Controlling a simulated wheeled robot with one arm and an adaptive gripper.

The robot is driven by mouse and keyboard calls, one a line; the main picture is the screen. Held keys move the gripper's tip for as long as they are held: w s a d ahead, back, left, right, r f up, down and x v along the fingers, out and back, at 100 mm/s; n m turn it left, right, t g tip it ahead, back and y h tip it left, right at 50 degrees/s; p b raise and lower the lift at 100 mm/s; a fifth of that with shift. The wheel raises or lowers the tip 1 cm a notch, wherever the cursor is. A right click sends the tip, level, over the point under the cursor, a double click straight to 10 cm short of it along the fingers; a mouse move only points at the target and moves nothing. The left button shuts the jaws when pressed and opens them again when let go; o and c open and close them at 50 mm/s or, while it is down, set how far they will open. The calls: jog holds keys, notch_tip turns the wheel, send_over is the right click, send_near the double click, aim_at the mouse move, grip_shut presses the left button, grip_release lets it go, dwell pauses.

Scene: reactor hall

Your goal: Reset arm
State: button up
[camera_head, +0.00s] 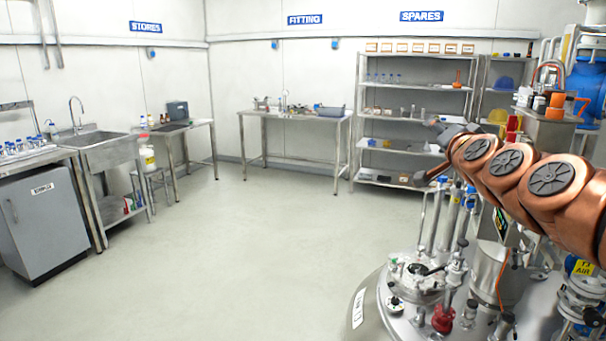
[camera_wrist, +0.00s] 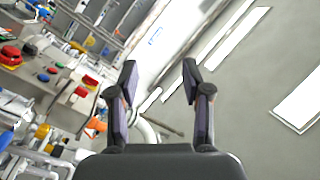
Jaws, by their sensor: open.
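My copper-coloured arm reaches in from the right edge in the head view. My gripper (camera_head: 430,155) is at its end, in front of the spares shelf and above the round reactor lid. In the wrist view my gripper (camera_wrist: 158,82) shows two dark fingers spread apart, with nothing between them. The fingers touch nothing that I can see. The wrist view is tilted, with pipes and a control panel (camera_wrist: 60,88) with red and green buttons at the left.
The reactor lid (camera_head: 375,318) with valves and a red knob (camera_head: 443,319) stands below my arm. A steel shelf (camera_head: 412,118) is behind it. A fitting table (camera_head: 290,115), a sink (camera_head: 100,146) and a grey cabinet (camera_head: 45,225) line the walls. The middle floor is clear.

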jog(key=s+a+f+n+g+y, duration=0.45)
jog(key=a+f, duration=0.45)
jog(key=a, duration=0.4)
jog(key=s+a+f+n+g+p, duration=0.1)
jog(key=s+a+f+n+g, duration=0.4)
jog(key=s+f, duration=0.55)
jog(key=s+d+f+g+h, duration=0.1)
jog(key=s+f+g, duration=0.2)
jog(key=s, duration=0.6)
jog(key=s+d+f+g, duration=0.1)
jog(key=s+f+g, duration=0.3)
jog(key=s, duration=0.6)
jog(key=s+d+f+g+h+p, duration=0.1)
jog(key=s+f+g, duration=0.2)
jog(key=s+f, duration=0.3)
jog(key=s, duration=0.4)
jog(key=shift+s+f+n+h, duration=0.15)
jog(key=shift+f+n+h, duration=0.2)
jog(key=shift+f, duration=0.05)
